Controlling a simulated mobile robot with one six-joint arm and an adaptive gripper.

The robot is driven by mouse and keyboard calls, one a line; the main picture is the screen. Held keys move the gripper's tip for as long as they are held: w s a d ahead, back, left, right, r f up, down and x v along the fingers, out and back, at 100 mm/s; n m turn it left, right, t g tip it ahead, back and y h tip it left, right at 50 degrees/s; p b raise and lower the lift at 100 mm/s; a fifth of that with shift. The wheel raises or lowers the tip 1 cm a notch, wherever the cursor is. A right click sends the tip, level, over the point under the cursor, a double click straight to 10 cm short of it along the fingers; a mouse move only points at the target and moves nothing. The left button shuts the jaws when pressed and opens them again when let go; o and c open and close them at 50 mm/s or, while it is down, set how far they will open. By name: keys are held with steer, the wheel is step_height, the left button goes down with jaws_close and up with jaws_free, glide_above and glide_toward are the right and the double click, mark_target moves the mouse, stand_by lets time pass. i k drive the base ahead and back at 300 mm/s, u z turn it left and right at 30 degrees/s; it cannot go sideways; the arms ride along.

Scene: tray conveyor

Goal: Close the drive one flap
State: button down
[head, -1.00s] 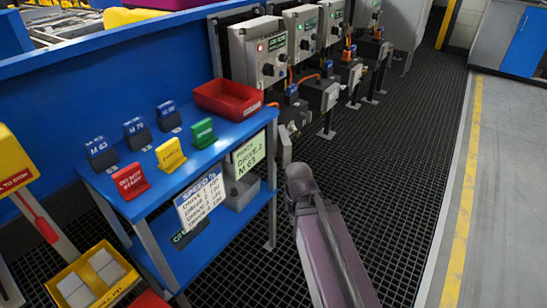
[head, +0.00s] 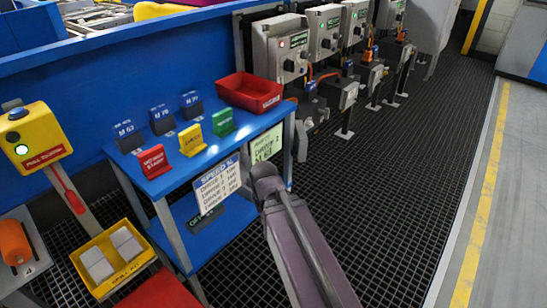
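A row of grey drive boxes stands along the blue wall. The nearest control box (head: 280,47) has a red light and a dark knob, and more like it (head: 324,32) stand behind. Below them are smaller dark units (head: 346,94) on posts, with blue and orange connectors. I cannot read which unit is drive one, and no flap can be made out clearly. My purple arm reaches up from the bottom edge, its rounded joint beside the blue shelf. My gripper is not in view.
A blue shelf (head: 204,150) holds a red bin (head: 250,91) and several coloured signs; a white speed card (head: 216,186) hangs on it. A yellow box (head: 34,140) and yellow tray (head: 109,285) are at left. The dark grated floor (head: 400,170) at right is clear.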

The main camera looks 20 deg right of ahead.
mark_target(297, 141)
steer(key=u, duration=0.3)
steer(key=k, duration=1.3)
steer(key=z, duration=0.4)
steer(key=i, duration=1)
steer(key=z, duration=0.05)
